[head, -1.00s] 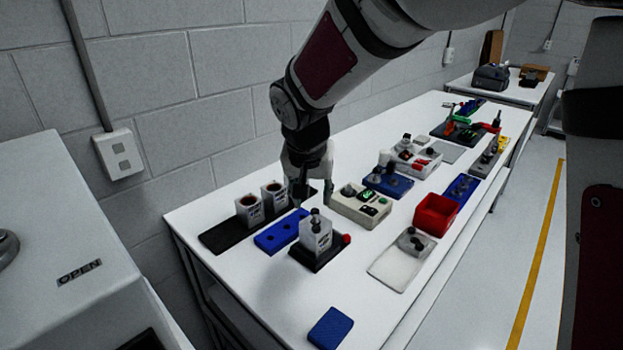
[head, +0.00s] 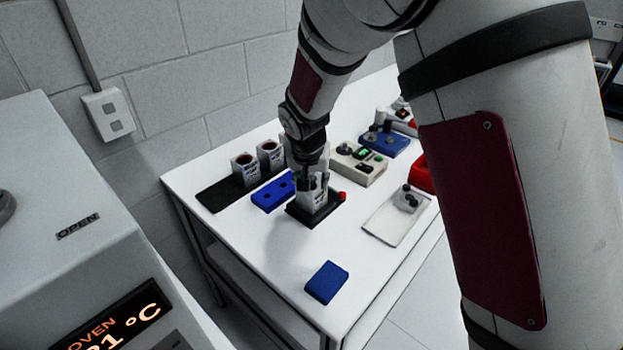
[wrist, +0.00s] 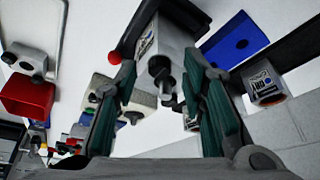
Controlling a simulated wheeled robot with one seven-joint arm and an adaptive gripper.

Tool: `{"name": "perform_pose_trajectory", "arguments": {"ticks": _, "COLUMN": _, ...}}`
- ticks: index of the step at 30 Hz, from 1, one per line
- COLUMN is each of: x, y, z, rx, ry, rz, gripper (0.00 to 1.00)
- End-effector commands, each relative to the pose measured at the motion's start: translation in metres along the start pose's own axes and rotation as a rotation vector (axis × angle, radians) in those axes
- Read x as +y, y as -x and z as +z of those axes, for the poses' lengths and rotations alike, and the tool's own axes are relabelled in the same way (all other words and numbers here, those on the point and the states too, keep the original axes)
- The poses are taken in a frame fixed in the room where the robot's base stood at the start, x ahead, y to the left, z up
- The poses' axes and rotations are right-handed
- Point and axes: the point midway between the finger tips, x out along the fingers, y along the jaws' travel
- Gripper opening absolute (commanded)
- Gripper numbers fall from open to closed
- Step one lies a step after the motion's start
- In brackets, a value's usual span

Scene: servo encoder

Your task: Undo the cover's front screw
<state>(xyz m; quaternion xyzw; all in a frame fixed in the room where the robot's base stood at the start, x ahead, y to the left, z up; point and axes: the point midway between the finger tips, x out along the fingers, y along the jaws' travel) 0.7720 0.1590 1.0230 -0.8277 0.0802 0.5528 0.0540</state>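The servo unit is a white box (wrist: 172,45) in a black fixture (wrist: 195,14) with a red knob (wrist: 115,57). In the head view, the box (head: 318,200) stands in its black fixture (head: 300,216) on the white table. Dark screw heads (wrist: 159,68) show on the box's cover in the wrist view; I cannot tell for sure which is the front one. My gripper (wrist: 158,72) is open, its green-padded fingers on either side of the screws. In the head view, my gripper (head: 312,178) is right over the box and hides part of its top.
A blue block with holes (head: 273,191) and a black tray (head: 215,200) with two white cups lie to the left. A beige button box (head: 372,172) stands behind. A pale tray (head: 385,228) is to the right, a blue pad (head: 327,283) in front. Bare table lies between.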

Motion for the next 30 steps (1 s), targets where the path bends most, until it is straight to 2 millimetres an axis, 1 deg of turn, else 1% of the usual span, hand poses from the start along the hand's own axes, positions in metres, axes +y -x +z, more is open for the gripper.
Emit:
{"name": "perform_pose_trajectory", "arguments": {"ticks": 4, "x": 0.0000, "y": 0.0001, "z": -0.0001, "rx": 0.000, "ry": 0.000, "rz": 0.000, "gripper": 0.38}}
{"name": "perform_pose_trajectory", "arguments": {"ticks": 5, "x": 0.0000, "y": 0.0001, "z": -0.0001, "rx": 0.000, "ry": 0.000, "rz": 0.000, "gripper": 0.36}}
{"name": "perform_pose_trajectory", "arguments": {"ticks": 6, "x": 0.0001, "y": 0.0002, "z": -0.0001, "rx": 0.000, "ry": 0.000, "rz": 0.000, "gripper": 0.27}}
{"name": "perform_pose_trajectory", "arguments": {"ticks": 8, "x": 0.0001, "y": 0.0002, "z": 0.0000, "rx": 0.000, "ry": 0.000, "rz": 0.000, "gripper": 0.13}}
{"name": "perform_pose_trajectory", "arguments": {"ticks": 9, "x": 0.0001, "y": 0.0002, "z": 0.0000, "rx": 0.000, "ry": 0.000, "rz": 0.000, "gripper": 0.04}}
{"name": "perform_pose_trajectory", "arguments": {"ticks": 10, "x": 0.0001, "y": 0.0002, "z": 0.0000, "rx": 0.000, "ry": 0.000, "rz": 0.000, "gripper": 0.00}}
{"name": "perform_pose_trajectory", "arguments": {"ticks": 17, "x": 0.0001, "y": 0.0002, "z": 0.0000, "rx": 0.000, "ry": 0.004, "rz": -0.002, "gripper": 0.00}}
{"name": "perform_pose_trajectory", "arguments": {"ticks": 22, "x": 0.0013, "y": -0.0004, "z": -0.0004, "rx": 0.000, "ry": 0.037, "rz": -0.016, "gripper": 0.00}}
{"name": "perform_pose_trajectory", "arguments": {"ticks": 26, "x": 0.0024, "y": -0.0008, "z": -0.0009, "rx": 0.000, "ry": 0.095, "rz": -0.040, "gripper": 0.00}}
{"name": "perform_pose_trajectory", "arguments": {"ticks": 30, "x": 0.0039, "y": -0.0015, "z": -0.0012, "rx": 0.000, "ry": 0.188, "rz": -0.080, "gripper": 0.00}}
